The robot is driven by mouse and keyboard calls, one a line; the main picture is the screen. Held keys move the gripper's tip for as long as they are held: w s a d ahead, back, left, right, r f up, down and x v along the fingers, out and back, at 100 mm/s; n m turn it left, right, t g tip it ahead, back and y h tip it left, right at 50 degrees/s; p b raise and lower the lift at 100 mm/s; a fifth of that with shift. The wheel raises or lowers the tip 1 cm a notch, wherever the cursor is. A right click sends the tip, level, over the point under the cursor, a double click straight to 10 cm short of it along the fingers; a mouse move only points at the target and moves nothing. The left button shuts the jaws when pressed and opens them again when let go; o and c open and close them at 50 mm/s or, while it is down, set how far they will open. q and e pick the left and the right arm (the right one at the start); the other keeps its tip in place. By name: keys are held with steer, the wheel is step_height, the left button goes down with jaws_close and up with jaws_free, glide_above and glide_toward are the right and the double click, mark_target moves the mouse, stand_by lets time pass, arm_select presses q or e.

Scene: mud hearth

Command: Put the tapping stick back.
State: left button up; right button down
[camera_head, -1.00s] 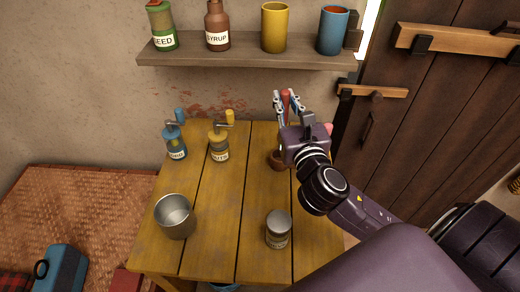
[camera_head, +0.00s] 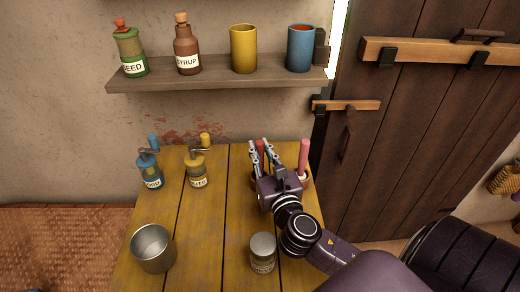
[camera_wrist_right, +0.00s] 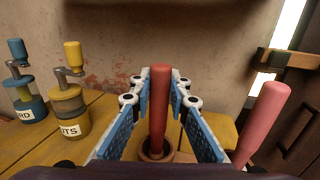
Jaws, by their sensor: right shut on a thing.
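The tapping stick, a dark red rod (camera_head: 261,147), stands upright between the fingers of my right gripper (camera_head: 265,149), at the far right part of the table. In the right wrist view the stick (camera_wrist_right: 159,105) is between the blue finger pads, and my right gripper is shut on it. Its lower end is at a round brown holder (camera_wrist_right: 144,154); I cannot tell how deep it sits in it. My gripper hides most of this holder in the head view. My left gripper is not in view.
A pink rod (camera_head: 303,156) stands just right of my right gripper. A blue grinder (camera_head: 150,172), a yellow grinder (camera_head: 197,168), a metal cup (camera_head: 153,250) and a lidded jar (camera_head: 263,256) stand on the wooden table (camera_head: 215,230). A shelf (camera_head: 215,80) with containers is above.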

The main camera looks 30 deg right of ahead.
steer(key=shift+f, duration=0.2)
steer(key=c, duration=1.8)
jaws_free()
steer(key=shift+c, duration=0.2)
steer(key=shift+r, duration=0.15)
steer(key=b+v, duration=0.2)
steer(key=v, duration=1)
steer(key=shift+b, duration=0.4)
steer(key=shift+r, duration=0.1)
